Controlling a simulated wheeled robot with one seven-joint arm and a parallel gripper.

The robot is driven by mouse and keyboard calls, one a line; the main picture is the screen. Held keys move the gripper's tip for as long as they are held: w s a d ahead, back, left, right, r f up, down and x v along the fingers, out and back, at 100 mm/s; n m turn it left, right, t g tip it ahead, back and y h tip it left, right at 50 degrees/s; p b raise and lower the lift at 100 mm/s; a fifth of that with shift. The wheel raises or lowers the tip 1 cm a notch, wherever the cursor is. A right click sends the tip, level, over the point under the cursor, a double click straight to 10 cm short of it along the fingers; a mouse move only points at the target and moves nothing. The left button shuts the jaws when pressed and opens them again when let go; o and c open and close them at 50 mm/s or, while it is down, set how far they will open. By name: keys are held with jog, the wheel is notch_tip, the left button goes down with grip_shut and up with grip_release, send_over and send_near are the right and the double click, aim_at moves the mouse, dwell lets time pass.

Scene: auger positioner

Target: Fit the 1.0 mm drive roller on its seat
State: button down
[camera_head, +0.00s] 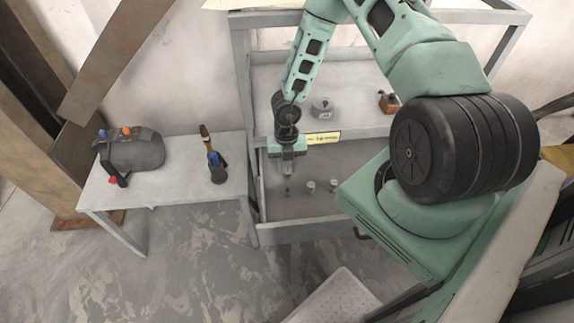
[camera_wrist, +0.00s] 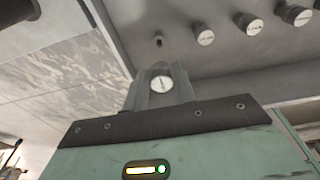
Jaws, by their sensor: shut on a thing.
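My gripper (camera_head: 288,170) points down over the open drawer of the rack. In the wrist view its fingers (camera_wrist: 162,88) are shut on a small roller (camera_wrist: 163,84) with a round pale labelled face; the label is too small to read. A short dark peg (camera_wrist: 158,40) stands just beyond the fingertips, apart from the held roller. It shows in the head view as a small dark upright (camera_head: 288,190) below the gripper. I cannot tell whether this peg is the seat. More labelled rollers (camera_wrist: 203,34) stand in a row beside it, also seen in the head view (camera_head: 310,186).
The drawer's front wall (camera_head: 310,233) and side walls enclose the rollers. Above is a shelf with a grey round part (camera_head: 322,107), an orange-brown device (camera_head: 388,101) and a yellow label (camera_head: 323,138).

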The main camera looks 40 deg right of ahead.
jog(key=shift+f+b, duration=3.1)
jog(key=shift+f, duration=1.3)
jog(key=c, duration=1.1)
grip_release()
jog(key=shift+o, duration=0.2)
notch_tip(320, 180, up, 17)
jog(key=w+d+p, duration=0.1)
jog(key=w, duration=0.1)
jog(key=shift+d+r+p, duration=0.15)
jog(key=shift+d+p, duration=0.05)
jog(key=shift+p, duration=0.2)
